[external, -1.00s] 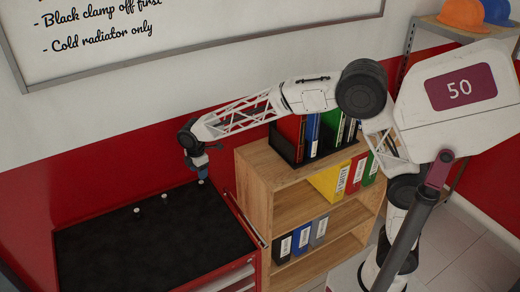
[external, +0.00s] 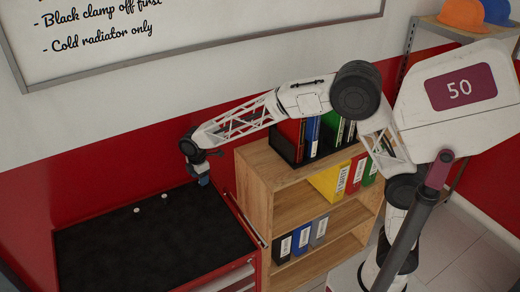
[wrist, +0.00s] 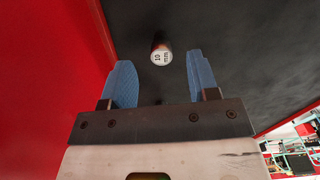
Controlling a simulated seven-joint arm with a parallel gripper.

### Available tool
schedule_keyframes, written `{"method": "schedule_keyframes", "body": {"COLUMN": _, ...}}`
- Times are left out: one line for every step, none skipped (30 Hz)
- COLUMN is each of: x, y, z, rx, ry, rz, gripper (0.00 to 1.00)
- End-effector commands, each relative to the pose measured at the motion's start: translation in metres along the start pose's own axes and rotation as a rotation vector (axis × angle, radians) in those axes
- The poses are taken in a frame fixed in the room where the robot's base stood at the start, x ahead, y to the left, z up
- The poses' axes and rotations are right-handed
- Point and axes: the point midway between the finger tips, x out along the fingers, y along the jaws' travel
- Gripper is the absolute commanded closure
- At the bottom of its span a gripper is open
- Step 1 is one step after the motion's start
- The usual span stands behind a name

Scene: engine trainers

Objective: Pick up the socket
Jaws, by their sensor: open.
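A small socket (wrist: 162,54) with a pale end face marked "10 mm" shows in the wrist view, on the black top of the cabinet. My gripper (wrist: 160,60) is open, with a blue finger on each side of the socket and a gap to both. In the external view my gripper (external: 203,181) is low over the far right corner of the black top and hides the socket there. Two other small pale sockets, one on the left (external: 137,210) and one nearer the middle (external: 164,196), lie on the black top.
The black cabinet top (external: 150,245) is otherwise clear. A red wall (external: 100,185) stands close behind it. A wooden shelf (external: 255,185) with binders stands just to the right of the cabinet.

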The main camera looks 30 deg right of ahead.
Motion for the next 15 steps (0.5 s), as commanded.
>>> {"method": "schedule_keyframes", "body": {"x": 0.006, "y": -0.001, "z": 0.000, "rx": 0.000, "ry": -0.001, "rz": -0.002, "gripper": 0.45}}
{"method": "schedule_keyframes", "body": {"x": 0.009, "y": -0.001, "z": 0.000, "rx": 0.000, "ry": -0.001, "rz": -0.002, "gripper": 0.45}}
{"method": "schedule_keyframes", "body": {"x": 0.014, "y": -0.002, "z": 0.000, "rx": 0.000, "ry": -0.001, "rz": -0.001, "gripper": 0.45}}
{"method": "schedule_keyframes", "body": {"x": 0.018, "y": -0.002, "z": 0.001, "rx": 0.000, "ry": -0.001, "rz": -0.001, "gripper": 0.45}}
{"method": "schedule_keyframes", "body": {"x": 0.021, "y": -0.002, "z": 0.001, "rx": 0.000, "ry": -0.001, "rz": -0.002, "gripper": 0.45}}
{"method": "schedule_keyframes", "body": {"x": 0.026, "y": -0.002, "z": 0.001, "rx": 0.000, "ry": -0.001, "rz": -0.002, "gripper": 0.45}}
{"method": "schedule_keyframes", "body": {"x": 0.029, "y": -0.002, "z": 0.001, "rx": 0.000, "ry": -0.001, "rz": -0.002, "gripper": 0.45}}
{"method": "schedule_keyframes", "body": {"x": 0.032, "y": -0.002, "z": 0.001, "rx": 0.000, "ry": -0.001, "rz": -0.002, "gripper": 0.45}}
{"method": "schedule_keyframes", "body": {"x": 0.035, "y": -0.002, "z": 0.000, "rx": 0.000, "ry": -0.001, "rz": -0.001, "gripper": 0.45}}
{"method": "schedule_keyframes", "body": {"x": 0.038, "y": -0.002, "z": 0.000, "rx": 0.000, "ry": 0.000, "rz": -0.001, "gripper": 0.45}}
{"method": "schedule_keyframes", "body": {"x": 0.039, "y": -0.002, "z": 0.000, "rx": 0.000, "ry": 0.000, "rz": -0.001, "gripper": 0.45}}
{"method": "schedule_keyframes", "body": {"x": 0.041, "y": -0.002, "z": 0.000, "rx": 0.000, "ry": 0.000, "rz": -0.001, "gripper": 0.45}}
{"method": "schedule_keyframes", "body": {"x": 0.042, "y": -0.002, "z": 0.000, "rx": 0.000, "ry": 0.000, "rz": -0.001, "gripper": 0.45}}
{"method": "schedule_keyframes", "body": {"x": 0.042, "y": -0.002, "z": 0.000, "rx": 0.000, "ry": 0.000, "rz": 0.000, "gripper": 0.45}}
{"method": "schedule_keyframes", "body": {"x": 0.043, "y": -0.002, "z": 0.000, "rx": 0.000, "ry": 0.000, "rz": 0.000, "gripper": 0.45}}
